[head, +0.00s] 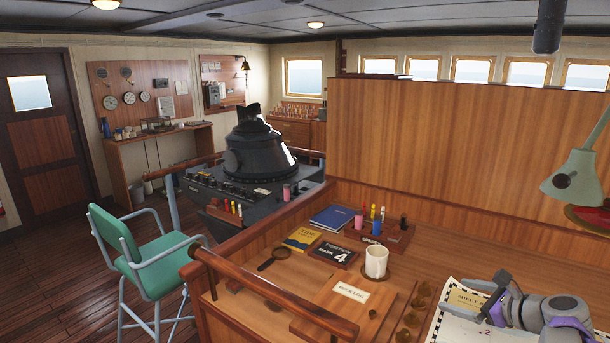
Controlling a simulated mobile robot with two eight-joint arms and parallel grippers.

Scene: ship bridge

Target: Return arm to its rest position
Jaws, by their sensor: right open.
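My right gripper (491,296) is at the lower right of the head view, over a pale chart (447,329) on the wooden desk. It is open, and I see nothing between its fingers. The grey and purple links of my right arm come in from the right edge at the bottom. My left gripper is out of view.
A white mug (376,262) stands left of my right gripper, near a wooden box labelled "DECK LOG" (337,307). A pen holder (392,238), books and a magnifier (275,257) lie farther back. A green lamp (573,176) hangs at the right. A wooden panel (440,140) rises behind the desk.

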